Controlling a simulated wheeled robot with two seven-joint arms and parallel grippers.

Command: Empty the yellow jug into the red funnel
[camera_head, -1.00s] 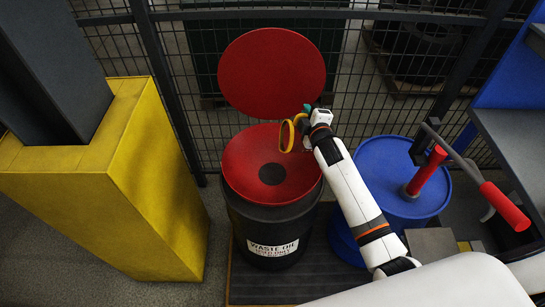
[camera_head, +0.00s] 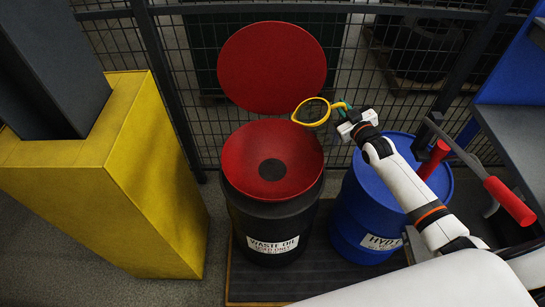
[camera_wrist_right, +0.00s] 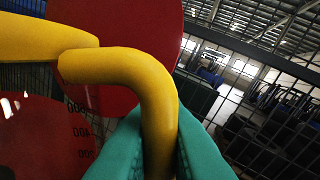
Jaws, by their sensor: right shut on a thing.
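The yellow jug (camera_head: 325,121) is held above the back right edge of the red funnel (camera_head: 242,160), its round yellow rim facing up toward the head camera. Its contents cannot be made out there. The funnel, with a dark centre, sits on a black waste oil drum (camera_head: 240,215). My right gripper (camera_head: 344,109) is shut on the jug's handle. In the right wrist view, the green fingers (camera_wrist_right: 160,145) close around the bent yellow handle (camera_wrist_right: 135,70). Dark measuring marks show at the left against red. My left gripper is not in view.
A raised red lid (camera_head: 270,65) stands behind the funnel. A blue drum (camera_head: 365,215) with a red-handled pump (camera_head: 510,200) stands to the right. A yellow post (camera_head: 150,190) stands left, and a mesh fence (camera_head: 180,70) behind.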

